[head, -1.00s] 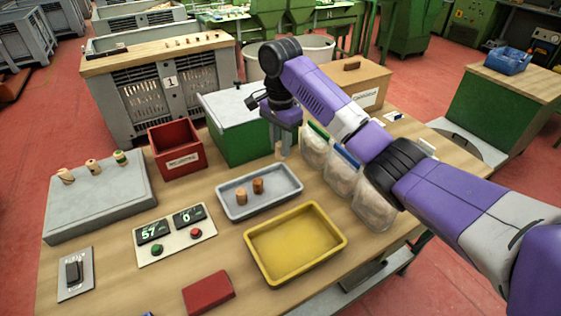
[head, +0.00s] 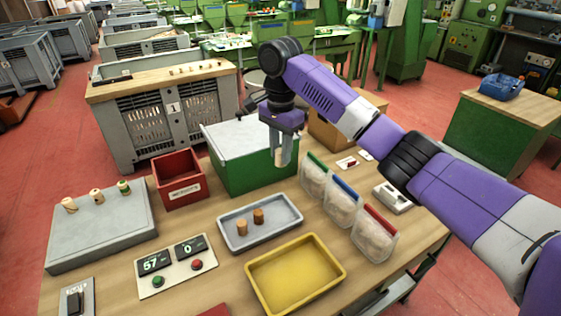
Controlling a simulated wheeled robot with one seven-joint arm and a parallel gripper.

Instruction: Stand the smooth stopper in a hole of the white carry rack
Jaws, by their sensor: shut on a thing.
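My gripper (head: 281,153) points down, shut on a pale cork stopper (head: 282,158) that hangs in the air in front of the green box. The stopper's surface is too small to judge as smooth. A small white block (head: 392,198), apparently the white carry rack, lies on the right part of the table, beyond the clear bags and beside my forearm. Its holes cannot be made out clearly. My gripper is well to the left of it and apart from it.
The grey tray (head: 290,219) holds two brown corks (head: 258,216). The yellow tray (head: 338,268) is empty. Clear bags (head: 342,206) stand between gripper and white block. A red bin (head: 178,183), the green box (head: 240,172) and a brown box (head: 330,133) stand behind.

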